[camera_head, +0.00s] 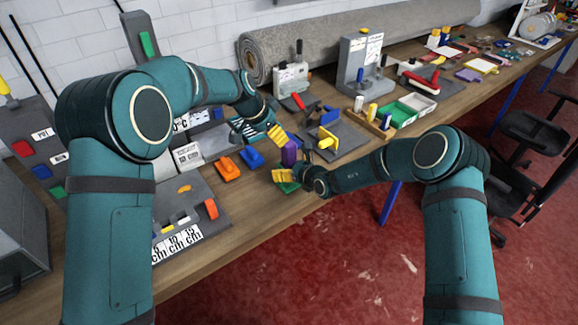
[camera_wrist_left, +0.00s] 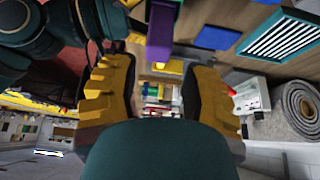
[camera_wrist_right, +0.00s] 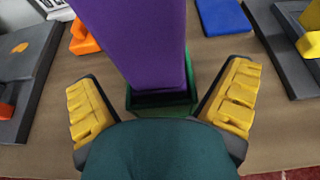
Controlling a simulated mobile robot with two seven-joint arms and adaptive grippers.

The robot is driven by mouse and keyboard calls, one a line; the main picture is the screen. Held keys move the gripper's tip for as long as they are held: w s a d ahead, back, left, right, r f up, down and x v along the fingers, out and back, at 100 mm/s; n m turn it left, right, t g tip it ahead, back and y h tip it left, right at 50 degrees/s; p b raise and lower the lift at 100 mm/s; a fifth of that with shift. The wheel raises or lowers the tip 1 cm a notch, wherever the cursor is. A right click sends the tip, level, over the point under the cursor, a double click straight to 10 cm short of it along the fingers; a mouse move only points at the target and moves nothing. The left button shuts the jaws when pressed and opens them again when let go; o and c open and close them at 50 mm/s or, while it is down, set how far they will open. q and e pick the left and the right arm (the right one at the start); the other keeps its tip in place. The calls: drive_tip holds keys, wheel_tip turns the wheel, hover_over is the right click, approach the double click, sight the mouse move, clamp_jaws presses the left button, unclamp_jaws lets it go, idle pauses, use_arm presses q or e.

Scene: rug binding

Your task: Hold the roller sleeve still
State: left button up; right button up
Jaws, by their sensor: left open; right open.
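A tall purple piece (camera_head: 289,154), which I take to be the roller sleeve, stands upright in a green holder (camera_head: 288,187) near the bench's front edge. My left gripper (camera_head: 277,134) is open at its upper part; in the left wrist view the purple piece (camera_wrist_left: 160,30) shows beyond and between the yellow fingers. My right gripper (camera_head: 303,160) is open low beside it. In the right wrist view the purple piece (camera_wrist_right: 140,40) rises between the spread fingers, with gaps on both sides and the green holder (camera_wrist_right: 190,95) around its foot. Contact with the left fingers cannot be told.
An orange block (camera_head: 228,170) and a blue block (camera_head: 251,158) lie left of the purple piece. A dark plate with a yellow part (camera_head: 327,137) lies to its right. A rolled grey rug (camera_head: 340,42) lies along the wall. The bench front edge is close.

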drive_tip(key=shift+w+a+f, duration=0.1)
drive_tip(key=shift+w+a, duration=0.05)
drive_tip(key=c, duration=1.4)
use_arm(q)
drive_tip(key=o, duration=0.6)
drive_tip(key=shift+c, duration=0.2)
drive_tip(key=n+g+y, duration=0.1)
drive_tip(key=n+y, duration=0.5)
drive_tip(key=n, duration=1.2)
approach(289, 144)
drive_tip(key=x, duration=1.2)
drive_tip(key=shift+w+f, duration=0.15)
